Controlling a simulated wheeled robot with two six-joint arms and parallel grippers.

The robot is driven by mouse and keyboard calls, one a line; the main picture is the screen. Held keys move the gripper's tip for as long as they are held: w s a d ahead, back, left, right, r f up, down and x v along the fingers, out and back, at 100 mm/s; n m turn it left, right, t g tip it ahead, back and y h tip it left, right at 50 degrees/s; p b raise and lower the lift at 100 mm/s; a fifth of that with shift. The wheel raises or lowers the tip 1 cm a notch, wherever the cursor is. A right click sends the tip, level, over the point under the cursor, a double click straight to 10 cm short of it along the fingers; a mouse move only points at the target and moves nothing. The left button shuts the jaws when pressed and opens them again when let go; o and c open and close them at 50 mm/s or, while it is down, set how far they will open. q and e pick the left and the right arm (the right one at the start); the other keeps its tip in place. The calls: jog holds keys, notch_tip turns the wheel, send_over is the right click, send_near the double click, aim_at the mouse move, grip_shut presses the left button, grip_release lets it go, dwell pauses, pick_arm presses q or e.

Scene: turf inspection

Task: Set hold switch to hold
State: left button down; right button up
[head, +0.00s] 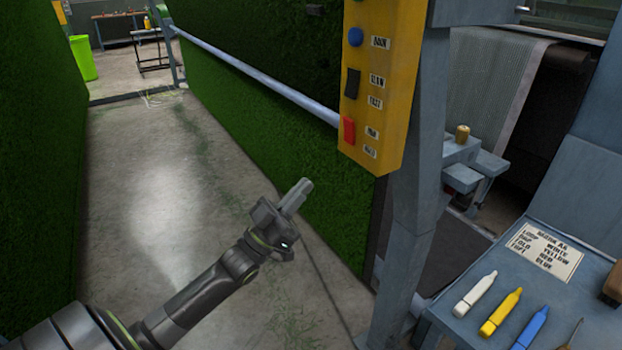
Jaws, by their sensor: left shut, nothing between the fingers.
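The hold switch (349,130) is a red rocker at the bottom of the yellow control box (388,85), in the head view. Two small labels stand beside it; the lower one seems to read hold, but the print is blurred. I cannot tell which way the rocker is set. Above it are a black rocker (352,83) and a blue button (355,37). My left gripper (305,187) is shut and empty, below and to the left of the red switch, apart from the box. My right gripper is not in view.
A grey post (418,170) stands right of the box. A metal rail (260,75) runs along the green turf to the box. A blue-grey table (580,310) at lower right holds markers and a label card (544,249). Concrete floor (150,200) is clear at left.

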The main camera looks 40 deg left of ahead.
pick_arm(q)
jog(key=shift+v, duration=1.35)
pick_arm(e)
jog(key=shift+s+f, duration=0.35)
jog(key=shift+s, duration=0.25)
